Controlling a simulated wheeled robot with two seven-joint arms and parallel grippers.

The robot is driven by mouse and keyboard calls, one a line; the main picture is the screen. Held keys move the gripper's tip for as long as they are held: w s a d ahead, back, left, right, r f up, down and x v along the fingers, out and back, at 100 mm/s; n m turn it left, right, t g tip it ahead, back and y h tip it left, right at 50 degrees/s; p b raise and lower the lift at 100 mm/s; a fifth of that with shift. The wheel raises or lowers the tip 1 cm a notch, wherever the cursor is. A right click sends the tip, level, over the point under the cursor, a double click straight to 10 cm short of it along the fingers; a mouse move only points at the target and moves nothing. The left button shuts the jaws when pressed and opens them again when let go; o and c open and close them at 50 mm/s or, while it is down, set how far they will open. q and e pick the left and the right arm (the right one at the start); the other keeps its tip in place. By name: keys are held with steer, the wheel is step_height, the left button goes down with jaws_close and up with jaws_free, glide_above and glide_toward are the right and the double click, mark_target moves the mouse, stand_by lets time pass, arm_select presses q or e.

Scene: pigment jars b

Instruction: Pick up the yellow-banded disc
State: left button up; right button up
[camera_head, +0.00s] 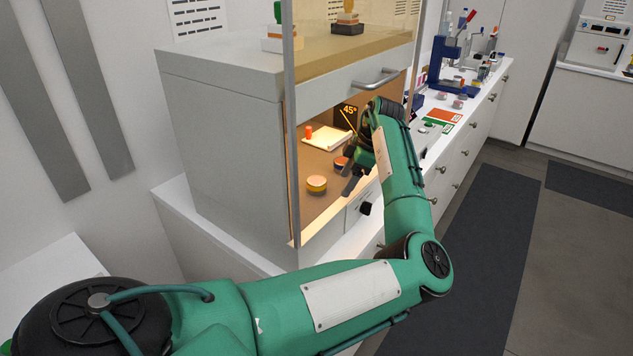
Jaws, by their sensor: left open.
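A small round disc with a yellow band and a paler orange-tan top (317,184) lies flat on the brown floor of the lit booth, near its front edge. A second disc, reddish with a dark side (341,163), lies behind it and to the right, partly hidden by my gripper. My left gripper (350,178) reaches in through the booth's open front from the right. Its jaws are open and stand to the right of the yellow-banded disc, apart from it. My right gripper is out of view.
The grey booth (220,140) has a raised front panel with a handle (376,78) above the opening. A white pad (328,139) with a red cylinder (308,133) beside or on it stands farther back. A glass edge (290,130) rises at the left front.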

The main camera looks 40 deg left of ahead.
mark_target(320, 180)
arm_select(q)
steer(key=shift+s+a, duration=0.4)
steer(key=shift+a, duration=0.2)
steer(key=shift+s+a, duration=0.15)
steer(key=shift+a, duration=0.15)
steer(key=shift+s+a, duration=0.3)
steer(key=s+a+p, duration=0.2)
steer(key=a, duration=0.1)
steer(key=shift+s+a+f, duration=0.1)
steer(key=shift+s+f, duration=0.25)
steer(key=shift+f, duration=0.3)
steer(key=c, duration=1.1)
steer(key=shift+c, duration=0.2)
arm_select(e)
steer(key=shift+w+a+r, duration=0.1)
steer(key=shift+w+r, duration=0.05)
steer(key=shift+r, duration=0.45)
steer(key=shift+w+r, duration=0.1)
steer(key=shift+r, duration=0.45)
arm_select(q)
steer(key=shift+r, duration=0.1)
